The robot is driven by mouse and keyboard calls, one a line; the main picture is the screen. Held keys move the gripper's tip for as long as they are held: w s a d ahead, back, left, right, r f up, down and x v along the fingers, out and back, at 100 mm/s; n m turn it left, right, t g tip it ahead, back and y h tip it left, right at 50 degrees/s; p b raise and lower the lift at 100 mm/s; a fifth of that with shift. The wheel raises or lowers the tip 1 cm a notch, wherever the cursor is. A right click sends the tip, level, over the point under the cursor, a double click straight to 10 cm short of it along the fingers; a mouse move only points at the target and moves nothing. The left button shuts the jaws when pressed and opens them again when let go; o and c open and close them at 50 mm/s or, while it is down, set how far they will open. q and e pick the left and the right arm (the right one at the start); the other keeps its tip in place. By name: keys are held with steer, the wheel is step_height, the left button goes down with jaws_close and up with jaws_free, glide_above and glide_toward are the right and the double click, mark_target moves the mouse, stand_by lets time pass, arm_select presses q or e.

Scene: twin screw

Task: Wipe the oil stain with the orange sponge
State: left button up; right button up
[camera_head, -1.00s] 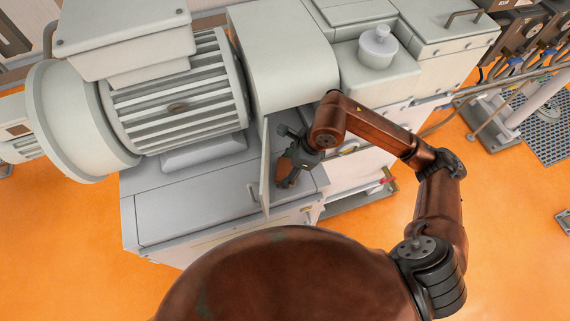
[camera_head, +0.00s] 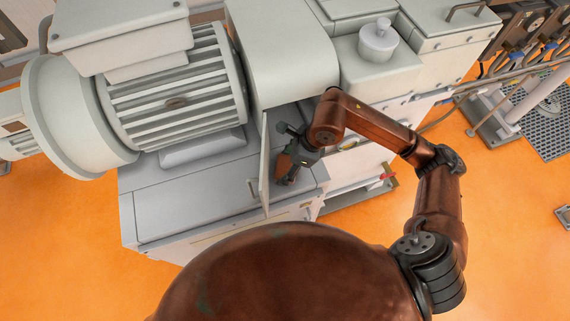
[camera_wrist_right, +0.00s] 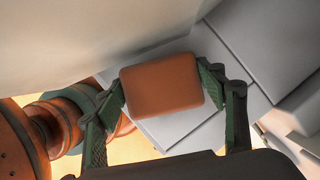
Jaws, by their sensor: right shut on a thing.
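The orange sponge (camera_head: 282,166) is a rounded block, brownish orange in this light. It shows large in the right wrist view (camera_wrist_right: 162,86), between the two green fingers of my right gripper (camera_head: 290,164). The right gripper, which also shows in the wrist view (camera_wrist_right: 164,92), is shut on the sponge by its two sides. It is in the recess behind the open grey door (camera_head: 264,168), beside the motor, low over the grey surface (camera_head: 307,181). Whether the sponge touches that surface cannot be told. I see no oil stain; the sponge, gripper and door cover part of the surface. My left gripper is not in view.
The upright door stands close on the left of my right gripper. A large finned motor (camera_head: 175,100) is farther left. A rounded grey cover (camera_head: 280,50) overhangs the recess at the back. Grey cabinets with a round knob (camera_head: 378,40) stand to the right. Orange floor surrounds the machine.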

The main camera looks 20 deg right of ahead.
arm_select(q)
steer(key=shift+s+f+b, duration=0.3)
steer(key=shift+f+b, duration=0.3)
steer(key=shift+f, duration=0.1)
arm_select(e)
steer(key=shift+f, duration=0.85)
steer(key=shift+d+r+b, duration=0.1)
steer(key=shift+d+b, duration=0.5)
steer(key=shift+d, duration=1.4)
steer(key=shift+f+b, duration=0.2)
steer(key=shift+b, duration=0.1)
steer(key=shift+s+a+f, duration=0.1)
steer(key=shift+a, duration=1.55)
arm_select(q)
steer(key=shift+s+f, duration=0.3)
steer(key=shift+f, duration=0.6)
arm_select(e)
steer(key=shift+a+f, duration=0.1)
steer(key=shift+a, duration=0.25)
steer(key=shift+c, duration=0.4)
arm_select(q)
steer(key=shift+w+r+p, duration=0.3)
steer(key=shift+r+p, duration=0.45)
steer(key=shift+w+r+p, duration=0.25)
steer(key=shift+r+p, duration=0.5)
arm_select(e)
steer(key=shift+r, duration=3.1)
